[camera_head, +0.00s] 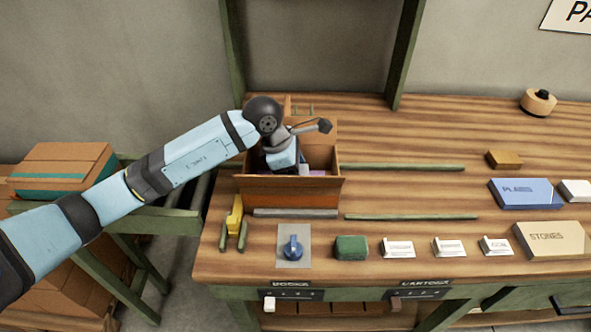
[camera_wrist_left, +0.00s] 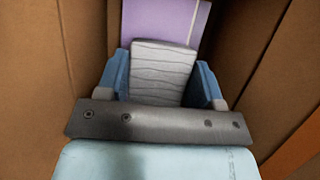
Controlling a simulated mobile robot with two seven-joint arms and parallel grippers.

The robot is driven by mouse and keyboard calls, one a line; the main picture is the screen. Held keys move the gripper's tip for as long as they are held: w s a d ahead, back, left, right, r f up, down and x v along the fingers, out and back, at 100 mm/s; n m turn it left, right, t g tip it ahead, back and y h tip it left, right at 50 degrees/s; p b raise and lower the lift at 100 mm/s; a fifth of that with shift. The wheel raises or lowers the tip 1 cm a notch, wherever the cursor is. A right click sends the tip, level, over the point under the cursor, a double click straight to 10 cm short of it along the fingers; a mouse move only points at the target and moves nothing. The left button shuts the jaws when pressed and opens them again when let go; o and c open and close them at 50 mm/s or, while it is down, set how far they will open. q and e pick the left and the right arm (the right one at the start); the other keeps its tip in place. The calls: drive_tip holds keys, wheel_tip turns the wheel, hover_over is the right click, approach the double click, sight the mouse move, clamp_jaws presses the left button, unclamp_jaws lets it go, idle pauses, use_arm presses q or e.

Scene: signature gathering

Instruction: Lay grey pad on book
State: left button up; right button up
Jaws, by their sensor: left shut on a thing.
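My left gripper (camera_head: 287,167) reaches down into an open cardboard box (camera_head: 290,190) on the table. In the left wrist view its two blue fingers (camera_wrist_left: 163,72) are shut on the grey pad (camera_wrist_left: 162,80), a light grey block with wavy lines. A purple book (camera_wrist_left: 168,18) with a pale edge strip lies in the box just beyond the pad; the pad's far edge overlaps it in the picture. I cannot tell whether the two touch. In the head view a small purple patch of the book (camera_head: 304,169) shows beside my gripper. My right gripper is out of view.
The box walls stand close around my gripper, and its flaps are open. Green rails (camera_head: 402,167) lie right of the box. A blue knob (camera_head: 292,247), a green block (camera_head: 351,247), small white cards, a blue box (camera_head: 525,193) and a tan box (camera_head: 553,240) are on the table.

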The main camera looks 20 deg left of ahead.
use_arm(q)
drive_tip(key=shift+f, duration=0.35)
drive_tip(key=shift+b, duration=0.3)
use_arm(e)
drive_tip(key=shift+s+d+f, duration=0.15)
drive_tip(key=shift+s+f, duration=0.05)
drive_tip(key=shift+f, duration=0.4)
use_arm(q)
drive_tip(key=shift+f, duration=0.25)
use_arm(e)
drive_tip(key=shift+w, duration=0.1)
use_arm(q)
drive_tip(key=o, duration=1)
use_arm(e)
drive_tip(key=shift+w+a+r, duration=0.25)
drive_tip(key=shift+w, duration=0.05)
